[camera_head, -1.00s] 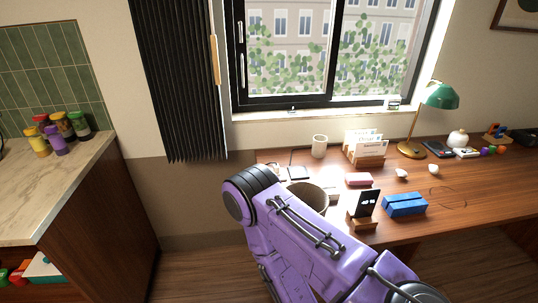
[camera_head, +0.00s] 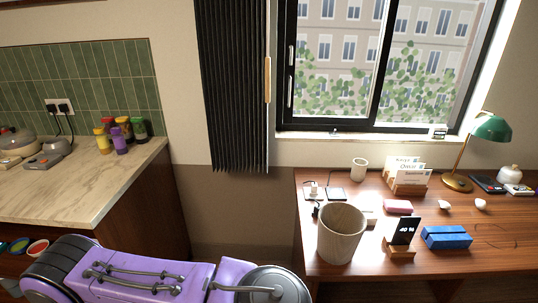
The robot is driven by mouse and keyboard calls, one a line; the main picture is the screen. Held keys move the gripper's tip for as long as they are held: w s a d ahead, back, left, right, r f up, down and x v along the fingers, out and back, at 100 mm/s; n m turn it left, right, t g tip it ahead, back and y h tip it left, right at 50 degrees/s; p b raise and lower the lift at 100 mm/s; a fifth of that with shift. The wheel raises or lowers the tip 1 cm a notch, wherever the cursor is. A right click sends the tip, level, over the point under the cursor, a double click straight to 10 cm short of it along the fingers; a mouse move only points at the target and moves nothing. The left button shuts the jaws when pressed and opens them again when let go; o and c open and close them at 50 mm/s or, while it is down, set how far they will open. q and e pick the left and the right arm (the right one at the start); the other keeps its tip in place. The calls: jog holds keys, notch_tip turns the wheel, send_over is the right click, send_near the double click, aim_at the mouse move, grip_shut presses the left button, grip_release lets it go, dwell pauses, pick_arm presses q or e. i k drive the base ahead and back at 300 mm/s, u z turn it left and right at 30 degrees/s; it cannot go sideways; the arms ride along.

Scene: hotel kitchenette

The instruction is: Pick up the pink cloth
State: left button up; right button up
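No clearly recognisable pink cloth shows. A small pink block-like item (camera_head: 398,206) lies on the wooden desk (camera_head: 480,262), behind the phone stand; I cannot tell whether it is cloth. A purple link of my own arm crosses the bottom left of the head view, in front of the counter and floor. Neither of my grippers is in the frame.
A beige bin-like container (camera_head: 341,233) stands at the desk's left front, beside a phone on a stand (camera_head: 401,240) and a blue box (camera_head: 446,237). A green lamp (camera_head: 490,128) stands at right. The marble counter (camera_head: 75,190) holds several spice jars (camera_head: 118,138).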

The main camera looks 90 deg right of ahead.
aim_at(391, 206)
jog(key=k, duration=2.05)
jog(key=z, duration=0.8)
